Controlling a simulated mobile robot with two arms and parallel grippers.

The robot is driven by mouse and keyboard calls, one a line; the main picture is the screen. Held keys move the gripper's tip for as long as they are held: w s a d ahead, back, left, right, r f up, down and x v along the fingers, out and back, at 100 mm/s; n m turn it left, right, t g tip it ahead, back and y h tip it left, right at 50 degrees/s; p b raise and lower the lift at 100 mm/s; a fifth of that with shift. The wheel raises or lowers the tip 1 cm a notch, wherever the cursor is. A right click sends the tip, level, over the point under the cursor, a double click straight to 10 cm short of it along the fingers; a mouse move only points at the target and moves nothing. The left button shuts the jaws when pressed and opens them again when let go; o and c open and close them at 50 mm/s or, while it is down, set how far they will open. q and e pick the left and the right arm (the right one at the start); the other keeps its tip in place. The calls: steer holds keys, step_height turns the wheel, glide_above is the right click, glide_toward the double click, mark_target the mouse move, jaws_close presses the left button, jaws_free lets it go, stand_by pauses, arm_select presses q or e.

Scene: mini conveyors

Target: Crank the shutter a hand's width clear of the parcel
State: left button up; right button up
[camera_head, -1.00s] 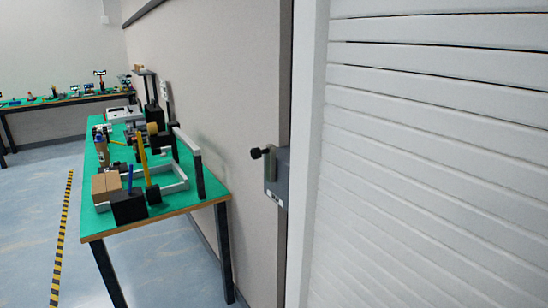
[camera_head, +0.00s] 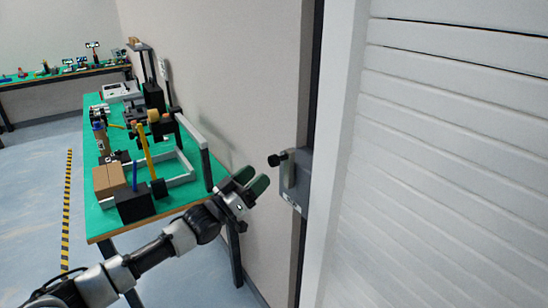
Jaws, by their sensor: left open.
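The white slatted shutter (camera_head: 450,150) fills the right side of the view; its lower edge is out of view. A grey crank box (camera_head: 296,180) with a black-knobbed crank handle (camera_head: 277,159) is mounted at the wall beside the shutter's frame. My left gripper (camera_head: 256,180) is open and empty, just left of and slightly below the knob, apart from it in the picture. A brown cardboard box (camera_head: 109,178) sits on the green table; I cannot tell whether it is the parcel. My right gripper is not in view.
The green-topped table (camera_head: 172,206) stands along the wall at left, carrying a black bin (camera_head: 135,206), yellow and blue sticks and several devices. Its near edge is close to my left arm. A second table (camera_head: 60,78) stands far back. Floor left of it is clear.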

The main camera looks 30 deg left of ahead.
mark_target(271, 163)
arm_select(q)
steer(key=p+x, duration=0.1)
steer(key=x, duration=0.4)
steer(key=shift+w+d+r, duration=0.1)
steer(key=shift+w+r, duration=0.15)
steer(key=shift+w, duration=0.05)
steer(key=shift+w+d+r+p, duration=0.1)
steer(key=shift+w+d+p, duration=0.05)
steer(key=shift+w+p, duration=0.35)
steer(key=shift+w, duration=0.15)
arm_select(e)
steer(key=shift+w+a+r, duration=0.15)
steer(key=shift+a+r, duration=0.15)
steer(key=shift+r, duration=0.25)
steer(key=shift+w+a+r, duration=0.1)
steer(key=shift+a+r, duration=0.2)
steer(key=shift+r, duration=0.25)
arm_select(q)
jaws_close()
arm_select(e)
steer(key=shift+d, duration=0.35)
